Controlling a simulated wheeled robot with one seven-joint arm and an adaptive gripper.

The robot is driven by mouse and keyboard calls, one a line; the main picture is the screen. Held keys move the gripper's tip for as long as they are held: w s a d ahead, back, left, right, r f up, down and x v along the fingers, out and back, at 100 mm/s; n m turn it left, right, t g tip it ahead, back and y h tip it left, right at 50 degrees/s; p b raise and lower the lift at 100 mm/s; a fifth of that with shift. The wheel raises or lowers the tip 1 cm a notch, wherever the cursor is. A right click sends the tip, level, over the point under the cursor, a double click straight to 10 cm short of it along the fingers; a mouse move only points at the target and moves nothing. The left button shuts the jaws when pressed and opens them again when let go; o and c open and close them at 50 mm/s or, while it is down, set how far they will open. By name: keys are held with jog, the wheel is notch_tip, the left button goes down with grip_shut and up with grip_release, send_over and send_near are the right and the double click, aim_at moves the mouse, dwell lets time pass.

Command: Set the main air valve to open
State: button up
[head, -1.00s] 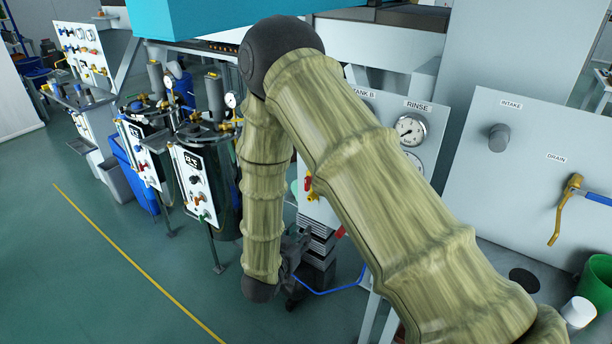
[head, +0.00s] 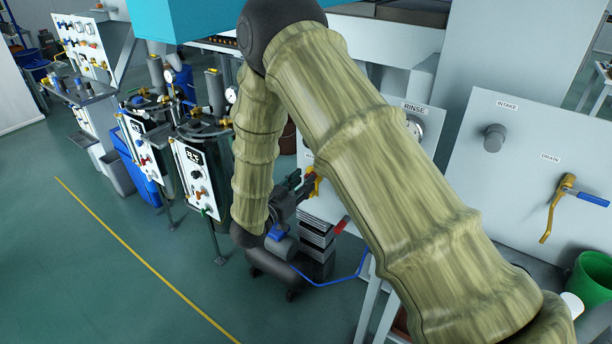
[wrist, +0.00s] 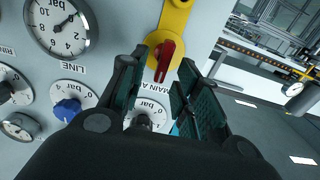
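The main air valve shows in the wrist view as a red handle (wrist: 165,60) on a yellow body (wrist: 174,18), above a label reading "MAIN A", its end hidden by my gripper. The handle points down and slightly left. My gripper (wrist: 162,62) is open, its two dark fingers to the left and right of the handle in the picture. I cannot tell whether they touch it. In the head view my gripper (head: 291,190) is at the panel beside a yellow part (head: 318,183), mostly hidden by my arm.
A panel with a blue-handled drain valve (head: 590,198) stands to the right. Open floor lies left.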

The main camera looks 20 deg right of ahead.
jog(key=shift+x, duration=1.35)
